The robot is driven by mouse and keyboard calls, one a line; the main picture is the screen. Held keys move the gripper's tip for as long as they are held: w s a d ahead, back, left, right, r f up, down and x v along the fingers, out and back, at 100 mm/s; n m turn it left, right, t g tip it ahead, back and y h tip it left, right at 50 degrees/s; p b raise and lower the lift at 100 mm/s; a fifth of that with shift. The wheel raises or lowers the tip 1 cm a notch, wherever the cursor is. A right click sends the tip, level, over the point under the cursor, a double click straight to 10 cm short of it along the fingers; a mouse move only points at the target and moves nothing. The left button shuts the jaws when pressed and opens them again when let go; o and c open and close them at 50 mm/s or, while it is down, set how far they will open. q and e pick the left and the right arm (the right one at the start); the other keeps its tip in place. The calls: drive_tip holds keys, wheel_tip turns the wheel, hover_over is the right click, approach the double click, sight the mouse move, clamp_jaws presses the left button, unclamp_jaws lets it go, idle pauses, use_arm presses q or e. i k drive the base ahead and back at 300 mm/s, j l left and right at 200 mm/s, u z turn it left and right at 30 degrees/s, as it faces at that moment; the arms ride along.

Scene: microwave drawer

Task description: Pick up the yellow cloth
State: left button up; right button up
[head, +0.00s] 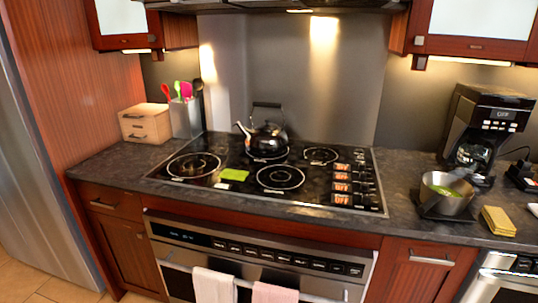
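A yellow, folded-looking block (498,221), which fits the yellow cloth, lies on the dark counter at the right, near the front edge. A flat yellow-green piece (234,174) lies on the black cooktop between the left and middle burners. It is too small to tell whether it is cloth. Neither of my grippers is in view.
A metal bowl (446,194) with something green inside and a black coffee maker (485,130) stand near the yellow block. A black kettle (266,139) stands on the cooktop (215,156). White (213,285) and pink (274,293) towels hang on the oven handle.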

sight(499, 223)
drive_tip(key=l+z, duration=0.15)
drive_tip(key=z, duration=1.35)
drive_tip(key=u, duration=1.35)
drive_tip(key=l+z, duration=0.1)
drive_tip(key=z, duration=1.2)
